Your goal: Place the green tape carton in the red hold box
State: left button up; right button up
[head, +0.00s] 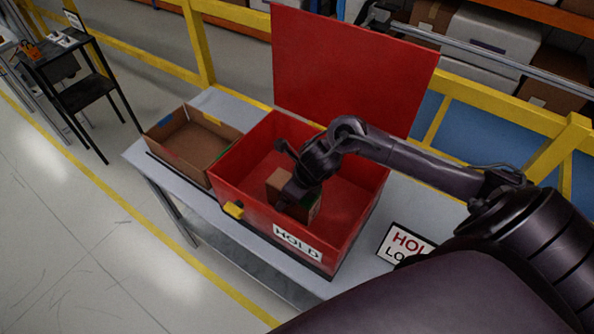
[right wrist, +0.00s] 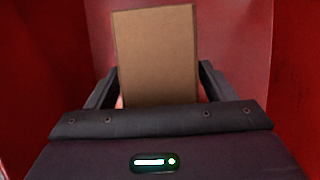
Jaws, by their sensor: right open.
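The red hold box (head: 238,213) stands on the table with its lid (head: 350,65) raised at the back and a HOLD label on its front wall. A brown carton (head: 277,185) is inside the box, partly hidden by my right gripper (head: 290,197). A bit of green shows on the carton's side. In the right wrist view the carton (right wrist: 156,55) stands between the fingers of my right gripper (right wrist: 156,85), with red walls around it. The right gripper is open around the carton. My left gripper is not in view.
An open, empty-looking cardboard box (head: 190,150) stands left of the red box. A HOLD sign (head: 405,243) is on the table to the right. A yellow railing (head: 197,45) runs behind the table. A black stand (head: 85,90) is far left.

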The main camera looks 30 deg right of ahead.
jog(key=v, duration=1.2)
jog(key=shift+s+d+b, duration=0.1)
jog(key=shift+b, duration=0.2)
